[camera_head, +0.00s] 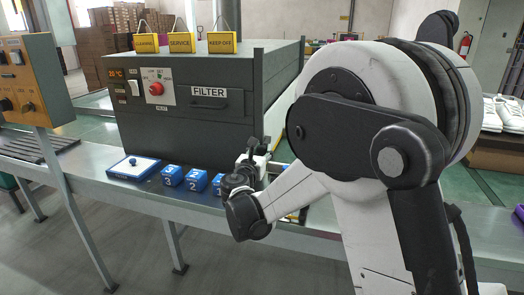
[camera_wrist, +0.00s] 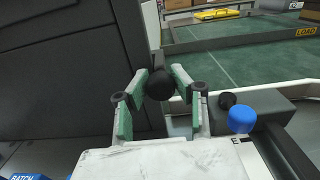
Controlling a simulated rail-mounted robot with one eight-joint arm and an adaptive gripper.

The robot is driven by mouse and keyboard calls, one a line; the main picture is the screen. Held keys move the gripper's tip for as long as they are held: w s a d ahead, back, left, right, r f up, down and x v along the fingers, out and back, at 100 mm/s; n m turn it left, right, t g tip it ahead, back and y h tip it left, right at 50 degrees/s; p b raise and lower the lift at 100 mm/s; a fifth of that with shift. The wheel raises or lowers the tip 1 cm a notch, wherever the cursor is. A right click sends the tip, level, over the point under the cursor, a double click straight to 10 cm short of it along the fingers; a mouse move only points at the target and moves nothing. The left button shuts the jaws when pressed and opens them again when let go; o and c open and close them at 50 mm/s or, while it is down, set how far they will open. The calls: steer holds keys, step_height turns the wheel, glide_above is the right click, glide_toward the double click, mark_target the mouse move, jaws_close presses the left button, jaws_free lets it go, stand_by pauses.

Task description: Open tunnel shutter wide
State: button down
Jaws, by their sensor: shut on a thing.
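The tunnel (camera_head: 200,130) is a large dark grey box standing on the line; its dark side also fills the left of the wrist view (camera_wrist: 60,75). My gripper (camera_head: 258,146) is low at the box's right front corner. In the wrist view my gripper (camera_wrist: 160,86) has its green-grey fingers closed around a round black knob (camera_wrist: 160,84). A thin upright bar shows just behind the knob. Whether the knob belongs to the shutter I cannot tell. The shutter itself is not clearly visible; my arm hides much of the box's right side.
Blue numbered blocks (camera_head: 194,180) and a blue-edged tray (camera_head: 133,167) lie before the box. A blue knob (camera_wrist: 242,118) and a small black knob (camera_wrist: 227,99) sit right of my fingers. A control panel (camera_head: 30,80) stands at left. A green surface (camera_wrist: 235,55) lies beyond.

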step_height(320, 180, up, 19)
steer(key=p, duration=0.9)
steer(key=shift+p, duration=0.4)
steer(key=c, duration=1.4)
jaws_free()
steer(key=shift+s, duration=0.1)
steer(key=v, duration=1.2)
